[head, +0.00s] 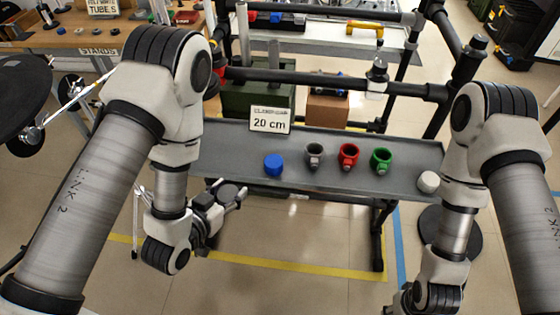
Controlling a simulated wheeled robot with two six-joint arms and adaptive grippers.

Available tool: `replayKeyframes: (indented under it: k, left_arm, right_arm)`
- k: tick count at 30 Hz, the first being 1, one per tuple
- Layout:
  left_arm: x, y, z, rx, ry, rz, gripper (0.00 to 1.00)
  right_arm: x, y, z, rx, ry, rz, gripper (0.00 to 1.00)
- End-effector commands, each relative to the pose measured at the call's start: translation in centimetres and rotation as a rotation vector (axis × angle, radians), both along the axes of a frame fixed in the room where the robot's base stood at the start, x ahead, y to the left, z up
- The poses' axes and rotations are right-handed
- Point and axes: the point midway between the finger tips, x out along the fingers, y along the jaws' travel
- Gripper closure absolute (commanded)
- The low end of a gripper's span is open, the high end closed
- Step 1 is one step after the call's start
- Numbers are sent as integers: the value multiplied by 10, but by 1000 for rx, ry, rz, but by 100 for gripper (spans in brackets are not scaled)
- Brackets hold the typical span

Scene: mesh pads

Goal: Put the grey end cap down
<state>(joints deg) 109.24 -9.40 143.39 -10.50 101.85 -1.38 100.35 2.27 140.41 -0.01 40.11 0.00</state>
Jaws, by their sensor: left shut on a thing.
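My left gripper (232,192) is left of the near edge of the grey tray, low in front of it. It is shut on a dark grey round piece, which looks like the grey end cap (228,190); the fingers partly hide it. A blue cap (274,165) and a white cap (428,182) lie on the grey tray (220,150). My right gripper (396,306) shows only in part at the bottom edge, and its fingertips cannot be made out.
A grey fitting (314,155), a red fitting (348,157) and a green fitting (381,161) stand in a row on the tray. A "20 cm" sign (269,120) is at its back edge. Black rack pipes (325,79) run behind. Bare tray shows between blue cap and left end.

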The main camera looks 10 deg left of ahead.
Motion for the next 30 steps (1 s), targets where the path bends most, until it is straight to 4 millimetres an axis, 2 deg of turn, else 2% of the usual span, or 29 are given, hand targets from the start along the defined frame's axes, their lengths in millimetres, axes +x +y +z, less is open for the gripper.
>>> replayKeyframes:
  k: [1, 7, 8, 9, 15, 18, 21, 27, 30]
  left_arm:
    - [12, 0, -10, 0, -12, 1, 78]
    - [42, 1, -15, 0, -12, 1, 78]
    - [48, 1, -9, -1, -11, 1, 78]
    - [61, 2, -2, -2, -9, 2, 78]
    - [120, 3, -8, -1, -6, 1, 78]
    - [140, 3, -11, -1, -4, 2, 78]
    - [148, 3, -16, -1, -1, 1, 78]
    - [148, 3, -47, 0, 1, 1, 78]
    - [148, 3, -48, 0, -2, 1, 78]
  right_arm:
    - [0, 0, -24, 0, 1, 0, 60]
    - [0, 0, -79, 0, 1, 0, 60]
    - [-1, 0, -76, 0, 2, 0, 60]
    - [-1, 0, -64, 0, 3, 0, 60]
    - [0, 0, -58, 0, 0, 0, 60]
    - [0, 0, -58, 0, 1, 0, 60]
    - [0, 0, -59, 0, 1, 0, 60]
    - [0, 0, -62, 0, 1, 0, 60]
    - [0, 0, -61, 0, 1, 0, 60]
